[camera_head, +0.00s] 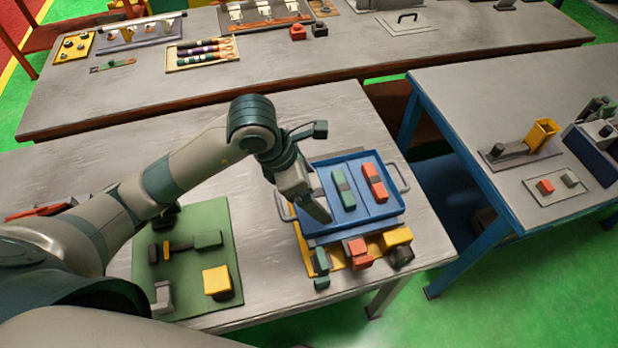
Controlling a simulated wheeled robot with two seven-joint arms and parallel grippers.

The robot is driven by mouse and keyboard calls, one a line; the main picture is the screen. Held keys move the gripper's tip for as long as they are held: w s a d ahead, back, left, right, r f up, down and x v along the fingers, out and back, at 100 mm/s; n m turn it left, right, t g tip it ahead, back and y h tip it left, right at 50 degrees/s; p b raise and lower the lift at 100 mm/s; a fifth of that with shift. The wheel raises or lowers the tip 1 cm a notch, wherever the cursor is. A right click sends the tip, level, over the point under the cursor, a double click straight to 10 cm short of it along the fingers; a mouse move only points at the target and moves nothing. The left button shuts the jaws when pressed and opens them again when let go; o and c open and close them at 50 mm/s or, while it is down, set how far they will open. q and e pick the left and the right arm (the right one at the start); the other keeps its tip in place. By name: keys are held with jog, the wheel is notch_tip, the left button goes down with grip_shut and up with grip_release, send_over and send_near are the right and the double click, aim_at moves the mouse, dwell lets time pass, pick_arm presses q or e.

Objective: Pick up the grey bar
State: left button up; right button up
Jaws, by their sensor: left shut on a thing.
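A blue tray (374,205) with metal side handles stands on the near table. A green bar (343,190) and a red bar (375,182) lie in it, each with a dark middle band. My left gripper (321,212) reaches down over the tray's left part, left of the green bar. It is shut on the grey bar, which is mostly hidden by the fingers. I cannot tell whether the bar still touches the tray floor. My right gripper is not in view.
Below the tray, a yellow board (335,262) holds several coloured blocks close to its front edge. A green mat (190,275) with tools and a yellow block lies at left, under my arm. Another table (590,100) stands at right; a gap separates it.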

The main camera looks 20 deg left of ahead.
pick_arm(q)
jog(key=s+d+r+p, duration=0.3)
jog(key=s+d+r, duration=0.1)
jog(key=s, duration=0.2)
jog(key=shift+s+r, duration=0.15)
jog(key=shift+r, duration=0.1)
dwell(0.3)
jog(key=w+a+f+m+g+b, duration=0.1)
jog(key=m+b, duration=0.1)
jog(key=m, duration=0.2)
jog(key=w+a+f+m+g+b, duration=0.1)
jog(key=a+f+m+g+b, duration=0.1)
jog(key=m, duration=0.2)
jog(key=w+a+f+m+g+b, duration=0.1)
jog(key=f+m+g+b, duration=0.1)
jog(key=m, duration=0.3)
jog(key=shift+w+a+f+b, duration=0.1)
jog(key=shift+w+a+b, duration=0.15)
jog(key=shift+a+b, duration=0.15)
jog(key=w+a+r+m+g+y+b, duration=0.2)
jog(key=a+m+b, duration=0.4)
jog(key=m, duration=0.5)
jog(key=shift+w+a+r+m+y, duration=0.45)
jog(key=shift+w+r+y, duration=0.15)
jog(key=shift+r+y, duration=0.3)
